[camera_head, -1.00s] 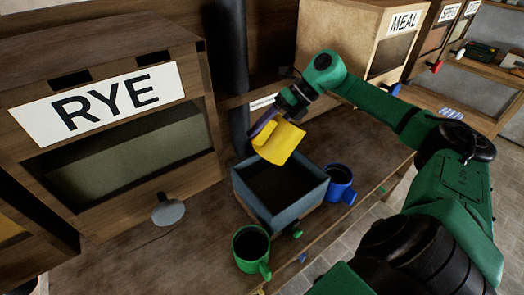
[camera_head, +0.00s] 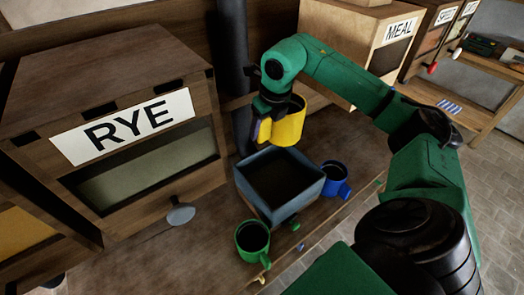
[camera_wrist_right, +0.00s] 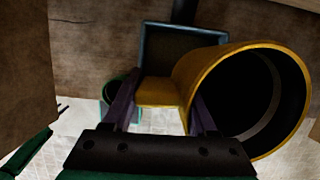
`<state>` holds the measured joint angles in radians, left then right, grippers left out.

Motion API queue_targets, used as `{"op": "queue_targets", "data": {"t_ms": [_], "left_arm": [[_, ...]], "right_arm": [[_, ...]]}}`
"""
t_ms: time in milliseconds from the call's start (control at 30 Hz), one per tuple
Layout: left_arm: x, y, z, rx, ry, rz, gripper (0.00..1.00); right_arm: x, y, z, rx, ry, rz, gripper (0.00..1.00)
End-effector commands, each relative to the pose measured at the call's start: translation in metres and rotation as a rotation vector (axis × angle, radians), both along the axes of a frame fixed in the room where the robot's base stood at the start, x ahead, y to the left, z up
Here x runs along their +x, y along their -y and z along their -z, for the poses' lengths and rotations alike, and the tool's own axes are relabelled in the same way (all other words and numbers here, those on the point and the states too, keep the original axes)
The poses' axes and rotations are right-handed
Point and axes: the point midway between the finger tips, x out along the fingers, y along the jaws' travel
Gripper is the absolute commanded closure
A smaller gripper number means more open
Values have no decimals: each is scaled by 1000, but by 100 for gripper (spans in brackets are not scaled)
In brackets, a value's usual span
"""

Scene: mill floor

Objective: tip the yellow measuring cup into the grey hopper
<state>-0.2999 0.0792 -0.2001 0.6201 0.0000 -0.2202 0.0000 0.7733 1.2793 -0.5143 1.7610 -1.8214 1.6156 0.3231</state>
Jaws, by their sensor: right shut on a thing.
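My right gripper (camera_head: 264,128) is shut on the handle of the yellow measuring cup (camera_head: 290,126). The cup is nearly upright, above the far side of the grey hopper (camera_head: 300,200). The hopper is a square open box with a dark inside, standing on the wooden bench. In the right wrist view, the handle sits between the purple fingers of the gripper (camera_wrist_right: 158,104), and the cup (camera_wrist_right: 190,75) shows a dark inside; I cannot make out any contents. Part of the hopper (camera_wrist_right: 144,55) shows behind it. My left gripper is not in view.
A green mug (camera_head: 252,238) stands in front of the hopper, and a blue mug (camera_head: 335,178) stands close to its right. A wooden bin marked RYE (camera_head: 130,205) is at the left. A dark pipe (camera_head: 236,70) rises behind the hopper. A MEAL bin (camera_head: 345,45) is behind my arm.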

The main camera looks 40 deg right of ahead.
Motion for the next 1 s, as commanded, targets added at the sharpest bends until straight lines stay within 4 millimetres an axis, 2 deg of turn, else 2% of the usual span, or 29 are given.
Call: {"op": "queue_targets", "data": {"t_ms": [233, 567, 1000], "left_arm": [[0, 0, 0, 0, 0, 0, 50], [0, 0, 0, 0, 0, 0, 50], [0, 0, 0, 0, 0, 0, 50]], "right_arm": [[0, 0, -3, 3, 0, 0, 100], [0, 0, -38, 5, 0, -1, 100], [0, 0, -39, 4, -1, -1, 100]]}}
